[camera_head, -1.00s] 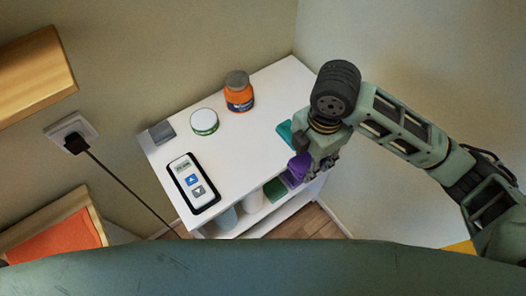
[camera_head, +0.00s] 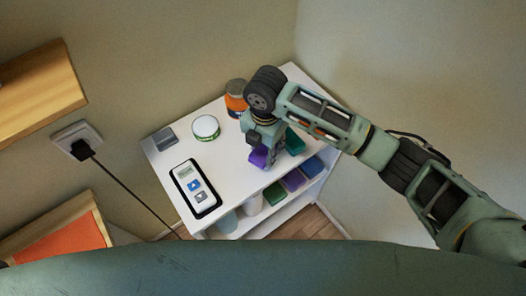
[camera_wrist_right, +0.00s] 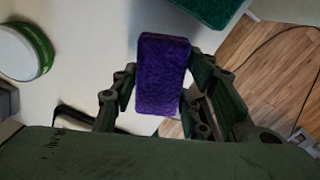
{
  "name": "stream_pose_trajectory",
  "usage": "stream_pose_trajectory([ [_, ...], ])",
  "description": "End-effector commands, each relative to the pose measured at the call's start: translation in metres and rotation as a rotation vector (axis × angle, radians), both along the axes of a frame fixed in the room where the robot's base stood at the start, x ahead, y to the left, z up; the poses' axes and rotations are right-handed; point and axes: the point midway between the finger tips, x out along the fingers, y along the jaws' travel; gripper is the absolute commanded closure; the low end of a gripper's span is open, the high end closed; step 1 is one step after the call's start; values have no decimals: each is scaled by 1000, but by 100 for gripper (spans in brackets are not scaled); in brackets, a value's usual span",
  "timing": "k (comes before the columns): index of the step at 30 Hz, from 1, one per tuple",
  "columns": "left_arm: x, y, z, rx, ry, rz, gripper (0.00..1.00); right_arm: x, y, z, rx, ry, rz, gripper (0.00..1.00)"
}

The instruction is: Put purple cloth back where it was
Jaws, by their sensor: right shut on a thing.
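The purple cloth (camera_head: 259,156) is a small folded block. My right gripper (camera_head: 265,144) is shut on it and holds it over the white top of the shelf unit (camera_head: 232,178). In the right wrist view the purple cloth (camera_wrist_right: 161,75) sits between the two fingers, with the right gripper (camera_wrist_right: 160,95) around it. I cannot tell whether the cloth touches the top. My left gripper is not in view.
A teal cloth (camera_head: 294,141) lies close right of the gripper. An orange jar (camera_head: 236,103), a round tin (camera_head: 205,128), a grey block (camera_head: 165,138) and a remote (camera_head: 195,188) stand on the top. Green (camera_head: 274,203), purple (camera_head: 293,180) and blue (camera_head: 313,167) folded cloths lie on the shelf below.

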Motion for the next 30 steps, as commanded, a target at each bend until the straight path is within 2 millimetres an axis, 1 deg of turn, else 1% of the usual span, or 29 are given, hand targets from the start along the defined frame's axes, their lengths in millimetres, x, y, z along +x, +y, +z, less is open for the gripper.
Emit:
stream_pose_trajectory([
  [5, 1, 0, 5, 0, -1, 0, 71, 3, 4, -9, -1, 2, 0, 87],
  [9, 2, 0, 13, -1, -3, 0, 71, 2, 4, -29, -3, 3, -1, 87],
  [12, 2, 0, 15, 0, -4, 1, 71, 3, 4, -40, 0, 1, 0, 87],
  [24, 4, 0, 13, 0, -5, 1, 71, 3, 4, -47, -1, -1, 0, 87],
  [25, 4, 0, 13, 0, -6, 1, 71, 3, 4, -47, -1, -1, 0, 57],
  [30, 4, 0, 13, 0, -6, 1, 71, 3, 4, -46, -1, -1, 0, 42],
])
